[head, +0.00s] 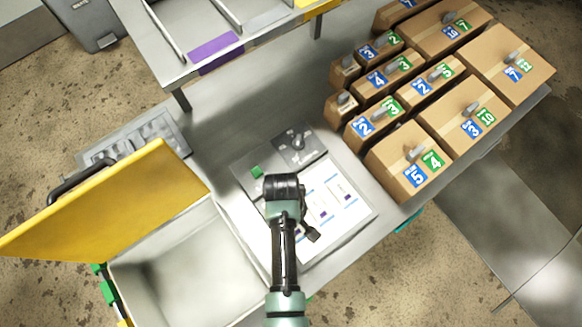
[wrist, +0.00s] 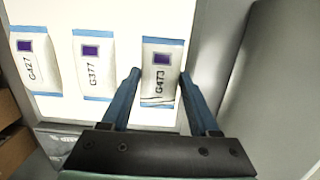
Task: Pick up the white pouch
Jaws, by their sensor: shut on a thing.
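Three white pouches with blue edges and purple squares lie in a row on a white board in the wrist view. They are marked G427 (wrist: 35,60), G377 (wrist: 91,62) and G473 (wrist: 161,58). My gripper (wrist: 161,76) has one blue finger on each side of pouch G473 and is shut on it. The pouch's lower end shows between the fingers. Whether it touches the board or is lifted I cannot tell. In the head view my gripper (head: 311,234) is over the board (head: 352,215), and my arm hides part of it.
An open bin (head: 190,265) with a raised yellow lid (head: 110,205) stands at the left. Several numbered cardboard boxes (head: 405,165) stand at the right. A grey panel with a dark knob (head: 298,142) adjoins the board. A shelf (head: 215,45) is at the back.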

